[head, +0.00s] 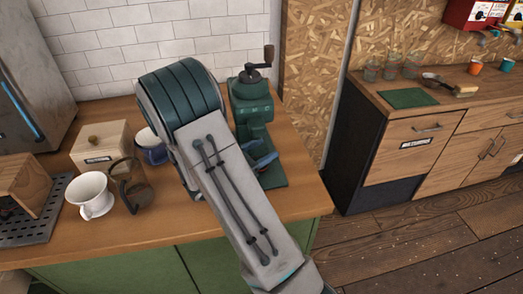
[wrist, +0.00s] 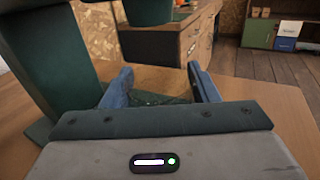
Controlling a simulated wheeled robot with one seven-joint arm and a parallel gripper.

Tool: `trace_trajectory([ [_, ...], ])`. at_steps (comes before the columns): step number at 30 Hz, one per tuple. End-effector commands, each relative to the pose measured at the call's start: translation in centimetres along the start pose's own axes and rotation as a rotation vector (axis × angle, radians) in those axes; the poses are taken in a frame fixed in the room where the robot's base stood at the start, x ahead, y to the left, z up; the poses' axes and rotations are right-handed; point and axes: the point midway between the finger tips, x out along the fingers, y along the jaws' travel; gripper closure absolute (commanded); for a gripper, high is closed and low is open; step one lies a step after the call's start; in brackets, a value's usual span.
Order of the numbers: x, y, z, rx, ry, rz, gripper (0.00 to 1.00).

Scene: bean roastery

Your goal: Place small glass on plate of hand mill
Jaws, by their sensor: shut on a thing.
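The dark green hand mill (head: 252,108) stands near the counter's right end, with its crank on top. Its flat green plate (head: 272,180) lies at its foot and is partly hidden by my arm. My gripper (head: 264,160) is low over the plate, in front of the mill's column. In the wrist view the blue fingers of my gripper (wrist: 162,88) are shut on a small clear glass (wrist: 160,98), which is faint and mostly hidden behind the gripper body. The mill's column (wrist: 48,50) is just left of the fingers. I cannot tell whether the glass touches the plate.
A white mug (head: 90,194), a brown cup-like piece (head: 130,188), a blue-and-white cup (head: 151,147) and a wooden box (head: 99,146) stand left of my arm. Clear glasses (head: 390,66) stand on the far counter. Bare counter (head: 306,195) lies right of the plate.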

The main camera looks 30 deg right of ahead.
Motion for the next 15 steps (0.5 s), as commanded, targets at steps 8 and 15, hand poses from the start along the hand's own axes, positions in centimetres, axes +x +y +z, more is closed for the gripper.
trace_trajectory([
  [8, -0.02, -0.01, -0.35, 0.0, 0.0, 0.0, 0.24],
  [15, -0.03, -0.01, -0.33, -0.001, 0.0, 0.0, 0.24],
])
